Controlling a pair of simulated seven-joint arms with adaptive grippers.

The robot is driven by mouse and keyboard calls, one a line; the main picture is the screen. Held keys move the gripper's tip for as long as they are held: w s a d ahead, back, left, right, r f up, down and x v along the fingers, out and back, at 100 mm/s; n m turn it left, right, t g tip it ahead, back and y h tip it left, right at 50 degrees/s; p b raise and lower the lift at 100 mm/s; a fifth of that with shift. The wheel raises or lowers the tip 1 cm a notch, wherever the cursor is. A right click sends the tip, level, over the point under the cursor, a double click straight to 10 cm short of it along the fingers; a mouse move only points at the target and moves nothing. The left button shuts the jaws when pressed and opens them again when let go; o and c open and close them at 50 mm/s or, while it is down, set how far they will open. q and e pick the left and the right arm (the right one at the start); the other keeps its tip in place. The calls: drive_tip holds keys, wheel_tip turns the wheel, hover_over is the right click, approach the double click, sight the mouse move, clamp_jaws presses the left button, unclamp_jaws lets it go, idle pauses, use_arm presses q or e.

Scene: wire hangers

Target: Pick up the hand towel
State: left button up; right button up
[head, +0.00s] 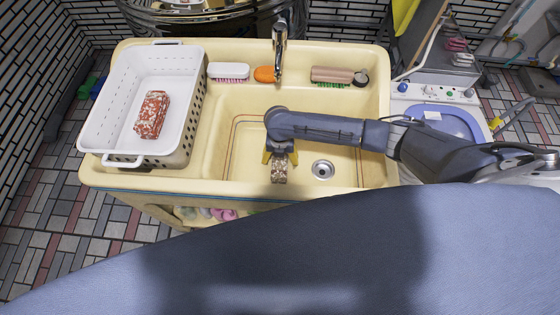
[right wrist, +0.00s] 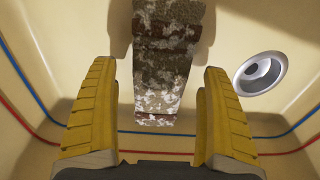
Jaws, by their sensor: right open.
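A brown and white mottled cloth (head: 279,174), which looks like a folded towel, is in the cream sink (head: 222,125) near its front wall. In the right wrist view the cloth (right wrist: 165,55) shows as a long strip with a dark red edge at its near end. My right gripper (head: 280,158) is over the cloth with its yellow fingers apart. The cloth lies between and beyond the fingertips in the right wrist view, with gaps on both sides. A second folded cloth, red and white mottled (head: 152,115), lies in the white basket (head: 188,75). My left gripper is not in view.
A drain (head: 322,169) is right of the cloth. The faucet (head: 280,50) stands at the back of the sink. A white brush (head: 228,71), an orange item (head: 264,74) and a brown brush (head: 332,75) lie on the back ledge. The sink's left part is clear.

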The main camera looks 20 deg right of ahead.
drive_tip(key=shift+f, duration=0.35)
drive_tip(key=shift+c, duration=0.3)
drive_tip(key=c, duration=1.6)
drive_tip(key=shift+r, duration=0.15)
wheel_tip(320, 180, up, 20)
